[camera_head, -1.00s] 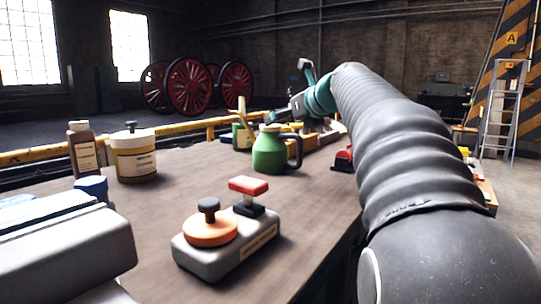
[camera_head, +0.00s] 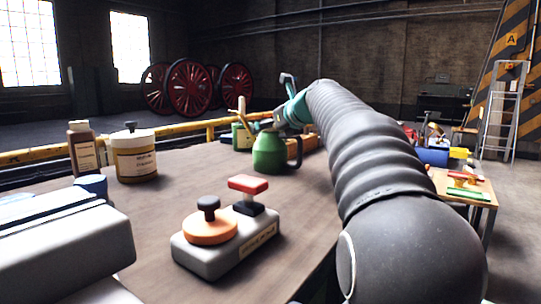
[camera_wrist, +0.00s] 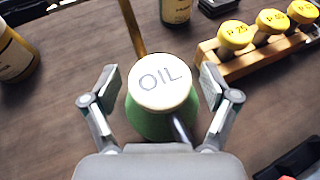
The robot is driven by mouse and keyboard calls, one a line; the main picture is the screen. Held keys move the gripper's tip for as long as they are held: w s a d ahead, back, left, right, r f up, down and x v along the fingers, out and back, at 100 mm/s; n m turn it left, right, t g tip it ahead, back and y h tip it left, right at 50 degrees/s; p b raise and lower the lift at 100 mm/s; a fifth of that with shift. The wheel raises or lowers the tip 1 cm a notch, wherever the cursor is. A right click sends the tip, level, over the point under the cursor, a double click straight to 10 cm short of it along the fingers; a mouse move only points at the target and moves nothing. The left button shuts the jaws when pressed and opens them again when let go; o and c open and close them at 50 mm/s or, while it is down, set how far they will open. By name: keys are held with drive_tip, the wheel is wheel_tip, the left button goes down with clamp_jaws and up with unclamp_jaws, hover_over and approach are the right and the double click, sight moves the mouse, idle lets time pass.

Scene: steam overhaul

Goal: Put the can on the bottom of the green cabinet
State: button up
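In the wrist view a green can (camera_wrist: 150,121) with a cream lid marked OIL stands upright between the two fingers of my gripper (camera_wrist: 160,98). The fingers are spread, one on each side, with a gap to the can. A dark handle shows at its lower right. In the head view a green jug-like can (camera_head: 269,151) with a dark handle stands on the wooden bench, with a second green container (camera_head: 242,137) behind it. My gripper is near these two, its fingertips hard to make out there. I cannot make out a green cabinet for certain.
A wooden rack with yellow-capped pieces (camera_wrist: 255,62) stands right of the can. A brown bottle (camera_head: 84,150), an amber jar (camera_head: 135,160) and a grey device with orange knob (camera_head: 225,243) share the bench. Dark lockers (camera_head: 95,90) stand at the back left. A small table (camera_head: 480,190) is at right.

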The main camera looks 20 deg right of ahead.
clamp_jaws()
drive_tip(key=shift+r, duration=0.15)
wheel_tip(320, 180, up, 5)
drive_tip(key=shift+f+p, duration=0.1)
drive_tip(key=shift+p, duration=1)
drive_tip(key=s+d+r+p, duration=0.1)
drive_tip(key=s+d+r, duration=0.5)
drive_tip(key=d, duration=0.3)
drive_tip(key=shift+s+p, duration=0.3)
drive_tip(key=shift+s, duration=0.5)
